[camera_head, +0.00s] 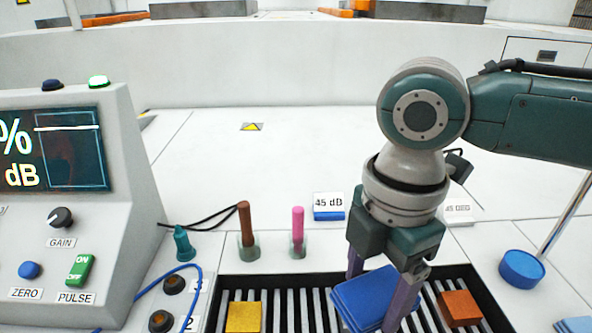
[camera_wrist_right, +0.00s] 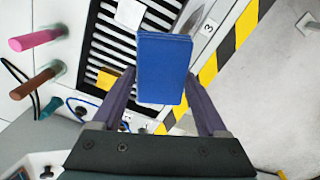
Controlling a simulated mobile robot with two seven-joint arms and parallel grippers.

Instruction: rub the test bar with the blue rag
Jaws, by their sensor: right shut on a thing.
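The blue rag (camera_head: 365,297) is a folded, flat blue pad. My right gripper (camera_head: 379,285) is shut on it and holds it over the slotted black rack (camera_head: 285,283). In the right wrist view the rag (camera_wrist_right: 164,70) sits between the two fingers of the right gripper (camera_wrist_right: 160,78) and hides part of the rack behind it. I cannot tell for sure which thing is the test bar; a grey metal piece (camera_wrist_right: 190,18) lies beside the rack in the wrist view, partly hidden. My left gripper is not in view.
A yellow block (camera_head: 243,317) and an orange-brown block (camera_head: 460,307) lie on the rack. A brown stick (camera_head: 246,224) and a pink stick (camera_head: 298,230) stand in holders behind it. A control console (camera_head: 70,215) stands left. A blue round cap (camera_head: 521,268) is at right.

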